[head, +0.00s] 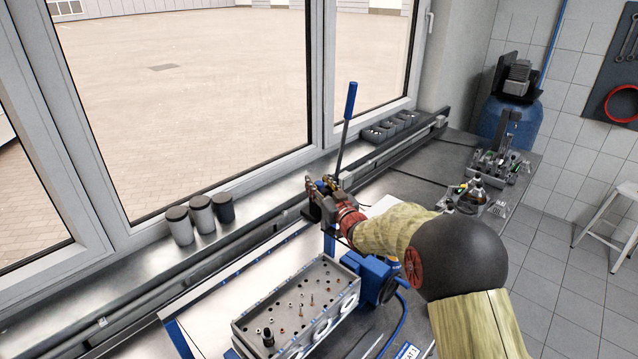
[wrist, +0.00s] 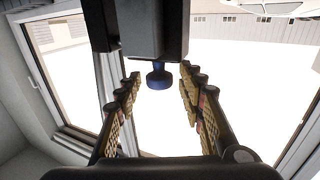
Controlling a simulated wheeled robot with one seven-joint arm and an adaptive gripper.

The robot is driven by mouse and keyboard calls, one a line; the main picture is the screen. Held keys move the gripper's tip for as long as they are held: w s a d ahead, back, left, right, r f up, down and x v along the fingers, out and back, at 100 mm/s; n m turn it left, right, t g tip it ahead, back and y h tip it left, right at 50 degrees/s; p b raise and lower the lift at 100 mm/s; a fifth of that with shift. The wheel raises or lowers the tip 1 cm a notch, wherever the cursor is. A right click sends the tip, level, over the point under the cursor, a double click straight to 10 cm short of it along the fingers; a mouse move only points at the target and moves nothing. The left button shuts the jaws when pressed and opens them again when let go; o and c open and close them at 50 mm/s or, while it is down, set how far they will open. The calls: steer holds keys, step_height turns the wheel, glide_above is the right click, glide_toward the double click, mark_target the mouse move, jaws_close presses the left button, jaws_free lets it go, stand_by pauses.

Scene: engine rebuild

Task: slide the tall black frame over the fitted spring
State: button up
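My gripper (head: 318,196) is stretched out near the window, above and behind the grey metal block. In the wrist view its two padded fingers (wrist: 158,95) stand apart. A dark blue knob (wrist: 158,76) under a grey and black body (wrist: 143,28) shows between them, with bare gaps on both sides. A lever with a blue handle (head: 351,100) rises beside my gripper in the head view; its lower end is hidden. I cannot tell if these belong to the tall black frame. A short dark upright piece (head: 268,337) stands at the block's near left corner; whether it is the fitted spring is unclear.
The block (head: 300,289) has several holes and small pins on top. A blue fixture (head: 372,279) adjoins its right side. Dark-lidded canisters (head: 201,214) line the sill. Small parts (head: 497,168) crowd the far right bench. Bare bench lies left of the block.

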steer(key=shift+w, duration=0.2)
steer(key=shift+c, duration=0.5)
jaws_close()
stand_by(0.4)
